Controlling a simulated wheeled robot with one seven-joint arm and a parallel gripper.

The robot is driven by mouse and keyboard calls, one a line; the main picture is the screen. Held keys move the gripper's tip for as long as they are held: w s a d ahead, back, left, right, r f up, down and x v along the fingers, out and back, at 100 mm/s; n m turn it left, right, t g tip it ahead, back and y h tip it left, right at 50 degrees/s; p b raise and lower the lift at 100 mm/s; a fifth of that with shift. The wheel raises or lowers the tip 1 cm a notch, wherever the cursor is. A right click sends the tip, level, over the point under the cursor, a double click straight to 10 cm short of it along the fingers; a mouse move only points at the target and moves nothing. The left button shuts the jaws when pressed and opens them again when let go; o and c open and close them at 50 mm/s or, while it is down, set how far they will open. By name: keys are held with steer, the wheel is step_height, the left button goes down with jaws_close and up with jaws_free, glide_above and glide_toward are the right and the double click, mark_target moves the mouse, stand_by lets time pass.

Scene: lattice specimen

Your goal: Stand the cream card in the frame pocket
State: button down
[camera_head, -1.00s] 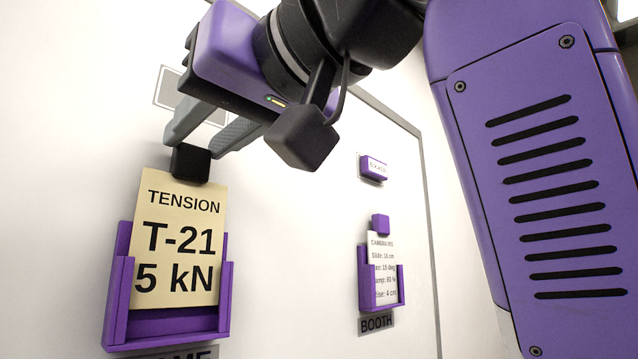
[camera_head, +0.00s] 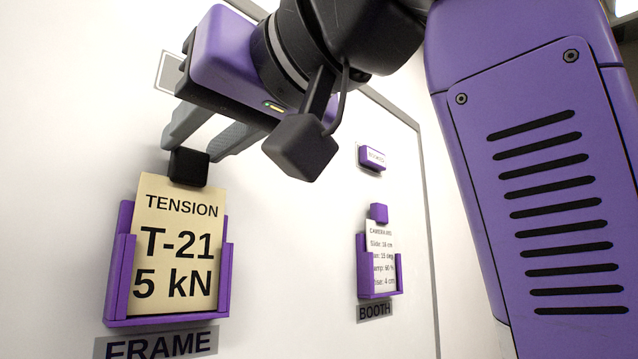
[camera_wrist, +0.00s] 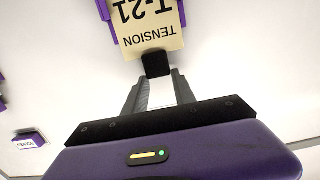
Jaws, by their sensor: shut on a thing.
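The cream card (camera_head: 178,240), printed "TENSION T-21 5 kN", stands upright in the purple frame pocket (camera_head: 118,275), above the FRAME label (camera_head: 160,345). Its lower edge is at or very near the pocket's bottom ledge; I cannot tell whether they touch. The side rails flank its lower part, and its top rises above them. My gripper (camera_head: 193,153) is shut on the black tab (camera_head: 189,168) at the card's top. The wrist view shows the two grey fingers around the tab (camera_wrist: 156,64), with the card (camera_wrist: 148,30) beyond it.
To the right, a second purple pocket (camera_head: 363,270) over a BOOTH label (camera_head: 375,311) holds a white printed card (camera_head: 380,240) with a purple tab. A small purple labelled block (camera_head: 372,157) is on the white wall above it. The wall between the pockets is clear.

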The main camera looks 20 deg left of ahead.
steer(key=c, duration=0.9)
jaws_free()
steer(key=shift+c, duration=0.2)
steer(key=o, duration=0.5)
steer(key=shift+b+v, duration=0.35)
steer(key=shift+v, duration=2.15)
steer(key=shift+b+v, duration=1.2)
steer(key=shift+v, duration=2.75)
